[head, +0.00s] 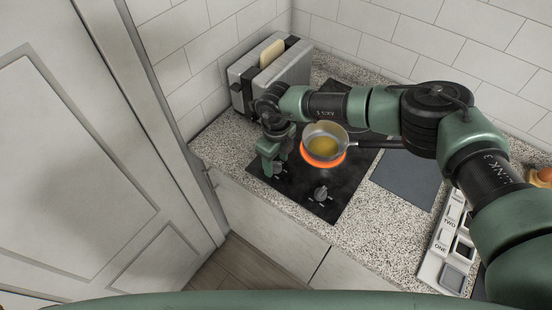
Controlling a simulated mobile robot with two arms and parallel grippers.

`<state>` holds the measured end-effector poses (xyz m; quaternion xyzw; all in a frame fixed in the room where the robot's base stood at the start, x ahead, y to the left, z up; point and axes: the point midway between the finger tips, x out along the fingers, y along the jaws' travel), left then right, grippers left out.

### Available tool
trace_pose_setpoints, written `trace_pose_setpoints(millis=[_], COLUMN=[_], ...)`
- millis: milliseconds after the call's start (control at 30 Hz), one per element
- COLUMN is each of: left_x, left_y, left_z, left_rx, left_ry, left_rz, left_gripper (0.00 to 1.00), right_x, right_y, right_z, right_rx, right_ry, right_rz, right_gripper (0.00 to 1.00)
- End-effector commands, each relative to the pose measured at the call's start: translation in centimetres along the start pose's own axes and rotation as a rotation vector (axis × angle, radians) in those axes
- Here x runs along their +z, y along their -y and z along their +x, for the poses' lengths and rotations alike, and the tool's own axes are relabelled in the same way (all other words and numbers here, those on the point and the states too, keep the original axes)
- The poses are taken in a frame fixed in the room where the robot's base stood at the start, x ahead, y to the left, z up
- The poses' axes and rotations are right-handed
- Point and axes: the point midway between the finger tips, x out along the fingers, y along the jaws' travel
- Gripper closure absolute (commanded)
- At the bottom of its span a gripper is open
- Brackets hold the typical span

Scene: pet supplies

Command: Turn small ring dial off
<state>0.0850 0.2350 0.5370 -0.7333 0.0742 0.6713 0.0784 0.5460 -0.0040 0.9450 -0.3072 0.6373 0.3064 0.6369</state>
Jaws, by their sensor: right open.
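A black cooktop (348,187) is set in the speckled counter, with two dials near its front edge. The right-hand dial (320,193) is in plain view. The left-hand dial (279,169) is partly hidden by my right gripper (273,168), which is open and pointing down at it. I cannot tell whether the fingers touch this dial. A ring (322,160) glows orange under a small pan (325,131) with yellow content. I cannot read either dial's setting or tell which one is the small ring's. My left gripper is not in view.
A toaster (240,72) with bread stands at the back left. A dark grey board (408,181) lies right of the cooktop. A white labelled panel (436,258) is at lower right. Tiled walls close the back.

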Motion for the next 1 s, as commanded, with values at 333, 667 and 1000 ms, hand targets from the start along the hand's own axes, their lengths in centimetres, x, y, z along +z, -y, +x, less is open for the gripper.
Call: trace_pose_setpoints(millis=[333, 667, 1000], left_x=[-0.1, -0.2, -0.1], left_y=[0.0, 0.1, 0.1], left_z=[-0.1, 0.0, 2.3], left_rx=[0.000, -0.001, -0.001], left_ry=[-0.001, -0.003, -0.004], left_rz=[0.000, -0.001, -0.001], left_gripper=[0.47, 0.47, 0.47], right_x=[0.0, 0.0, 0.1], right_y=[0.0, 0.0, 0.1], right_z=[0.6, 0.5, 0.9], right_rx=[0.001, 0.000, -0.001], right_ry=[0.001, 0.001, 0.003], right_rz=[-0.001, -0.003, -0.107], right_gripper=[0.50, 1.00, 1.00])
